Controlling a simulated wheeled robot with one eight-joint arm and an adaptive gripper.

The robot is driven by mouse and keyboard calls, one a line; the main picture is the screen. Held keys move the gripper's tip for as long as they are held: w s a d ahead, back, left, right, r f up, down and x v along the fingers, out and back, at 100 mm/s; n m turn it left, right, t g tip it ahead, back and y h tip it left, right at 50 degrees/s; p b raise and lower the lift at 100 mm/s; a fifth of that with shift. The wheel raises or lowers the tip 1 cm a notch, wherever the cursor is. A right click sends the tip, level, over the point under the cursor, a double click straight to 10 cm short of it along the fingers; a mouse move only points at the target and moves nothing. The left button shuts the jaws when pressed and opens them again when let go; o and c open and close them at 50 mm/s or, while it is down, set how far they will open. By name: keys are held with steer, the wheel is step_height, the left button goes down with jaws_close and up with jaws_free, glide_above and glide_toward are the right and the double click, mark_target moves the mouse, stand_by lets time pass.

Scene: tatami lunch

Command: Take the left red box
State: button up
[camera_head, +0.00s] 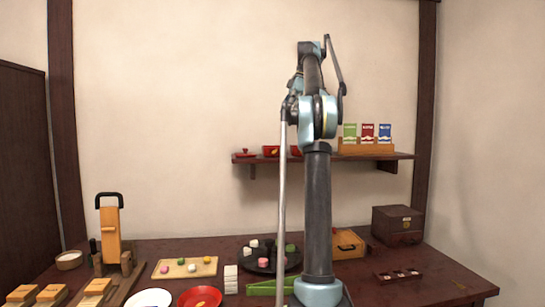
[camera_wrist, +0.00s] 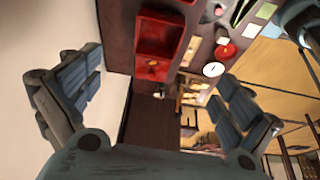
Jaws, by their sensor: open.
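The left red box (camera_head: 271,151) is in plain sight, and the right one (camera_head: 296,151) is partly hidden behind my arm. In the wrist view a red open box (camera_wrist: 160,35) shows at the top, with a smaller red piece (camera_wrist: 153,69) just below it. My gripper (camera_wrist: 155,100) is open and empty, its two fingers spread to either side, with the red things beyond them. In the head view the gripper's fingers cannot be made out.
The shelf (camera_head: 330,157) also holds a low red lidded dish (camera_head: 245,153) at its left end and a wooden rack (camera_head: 366,148) with several cards. Below, the table (camera_head: 440,282) carries a dark round tray (camera_head: 262,266), a red plate (camera_head: 200,297) and a brown chest (camera_head: 398,225).

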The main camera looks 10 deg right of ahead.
glide_toward(273, 151)
steer(key=w+f, duration=0.2)
steer(key=w, duration=0.1)
steer(key=w+f, duration=0.1)
steer(key=shift+w+a+f, duration=0.2)
steer(key=shift+w+a, duration=0.2)
steer(key=shift+x, duration=2.65)
steer(key=shift+s+a, duration=0.1)
steer(key=shift+a, duration=0.1)
steer(key=c, duration=1.2)
